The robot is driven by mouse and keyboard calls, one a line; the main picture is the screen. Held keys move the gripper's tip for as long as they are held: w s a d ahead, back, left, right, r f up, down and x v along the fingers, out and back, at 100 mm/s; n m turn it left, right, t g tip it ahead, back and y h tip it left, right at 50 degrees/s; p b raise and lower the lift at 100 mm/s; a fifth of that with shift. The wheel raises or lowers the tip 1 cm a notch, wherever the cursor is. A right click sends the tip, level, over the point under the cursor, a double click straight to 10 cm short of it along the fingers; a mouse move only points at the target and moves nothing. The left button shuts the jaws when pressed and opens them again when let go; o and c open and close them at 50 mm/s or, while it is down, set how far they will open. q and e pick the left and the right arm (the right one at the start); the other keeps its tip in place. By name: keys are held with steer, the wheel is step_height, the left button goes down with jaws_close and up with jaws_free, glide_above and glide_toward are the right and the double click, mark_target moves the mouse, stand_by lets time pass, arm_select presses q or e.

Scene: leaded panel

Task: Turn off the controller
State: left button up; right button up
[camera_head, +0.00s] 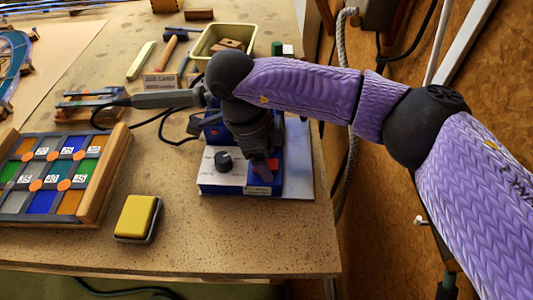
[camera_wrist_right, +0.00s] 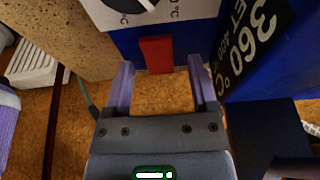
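The controller (camera_head: 235,189) is a blue box with a white sloping face and a black dial (camera_head: 223,161). It stands near the table's right edge. My right gripper (camera_head: 263,169) is over the right part of its face and hides part of it. In the right wrist view the red switch (camera_wrist_right: 156,54) lies at the opening of my right gripper (camera_wrist_right: 161,68), between the spread purple fingertips. The fingers are open and empty. I cannot tell whether a fingertip touches the switch. The dial also shows at the top there (camera_wrist_right: 130,4). My left gripper is not in view.
A soldering iron (camera_head: 165,99) with a black cable lies left of the controller. A wooden-framed leaded panel (camera_head: 104,183) and a yellow sponge (camera_head: 137,216) are to the left. A beige tray (camera_head: 203,50) and a hammer (camera_head: 167,52) are behind. The front table area is clear.

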arm_select(q)
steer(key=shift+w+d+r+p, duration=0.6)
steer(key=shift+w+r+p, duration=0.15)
steer(key=shift+p, duration=0.1)
arm_select(e)
steer(key=v, duration=1)
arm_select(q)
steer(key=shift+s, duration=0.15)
arm_select(e)
steer(key=shift+f, duration=0.1)
